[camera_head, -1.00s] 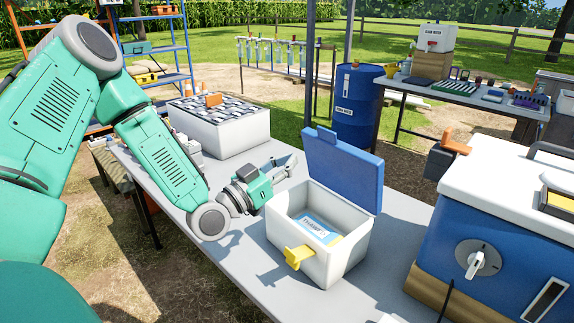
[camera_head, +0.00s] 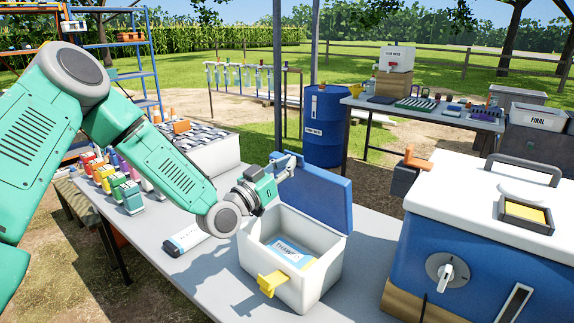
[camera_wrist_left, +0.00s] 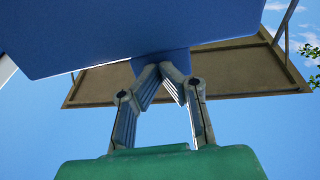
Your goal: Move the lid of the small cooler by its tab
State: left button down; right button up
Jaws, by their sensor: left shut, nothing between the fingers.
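The small white cooler (camera_head: 292,255) stands on the grey table with its blue lid (camera_head: 325,198) raised open. A yellow latch (camera_head: 271,283) is on its front, and a blue-and-white labelled pack (camera_head: 290,252) lies inside. My left gripper (camera_head: 291,160) is at the upper left edge of the lid. In the left wrist view the lid (camera_wrist_left: 150,30) fills the top, and its small blue tab (camera_wrist_left: 161,60) shows just beyond the left gripper's fingertips (camera_wrist_left: 160,70). The fingers are shut with nothing between them; whether they touch the tab is unclear. My right gripper is not in view.
A large blue cooler (camera_head: 470,250) with a white top stands close on the right. A white box (camera_head: 210,152) and several coloured bottles (camera_head: 115,180) are on the table's far left. A dark-and-white item (camera_head: 187,238) lies left of the small cooler.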

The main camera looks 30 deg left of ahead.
pick_arm(q)
jog(key=w+p, duration=0.1)
jog(key=w+r+g+p, duration=0.1)
jog(key=p, duration=0.1)
jog(key=w+d+g+p, duration=0.1)
jog(key=shift+w+r, duration=0.35)
jog(key=shift+w, duration=0.05)
jog(key=shift+w+d+f+g, duration=0.1)
jog(key=shift+w+f+g, duration=0.1)
jog(key=shift+w, duration=0.45)
jog(key=shift+w+d+f+g, duration=0.1)
jog(key=shift+w+f, duration=0.05)
jog(key=shift+w, duration=0.75)
jog(key=shift+s+a, duration=0.1)
